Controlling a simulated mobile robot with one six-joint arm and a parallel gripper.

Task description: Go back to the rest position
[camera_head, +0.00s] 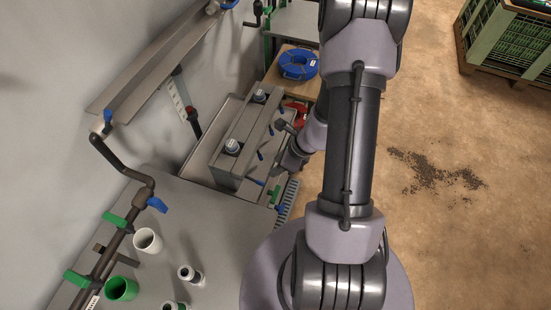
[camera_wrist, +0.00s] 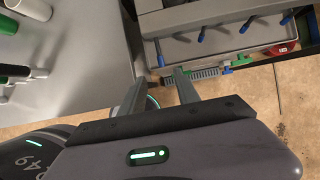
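My gripper (camera_wrist: 160,76) shows in the wrist view with its two fingers apart and nothing between them. In the head view my arm runs down the middle of the picture, and my gripper (camera_head: 287,142) is partly hidden behind it. It is beside the grey manifold box (camera_head: 247,135), on its right side. The box carries round dark-and-white caps on top and several blue levers along its side. In the wrist view the same box (camera_wrist: 215,20) lies beyond the fingertips.
A grey bench (camera_head: 205,225) holds white and green cups at lower left. Dark pipe with green and blue valves (camera_head: 125,222) runs along the wall. A blue hose coil (camera_head: 298,64) sits on a wooden surface behind. A green crate (camera_head: 505,40) stands upper right. The floor at right is open, with scattered dirt.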

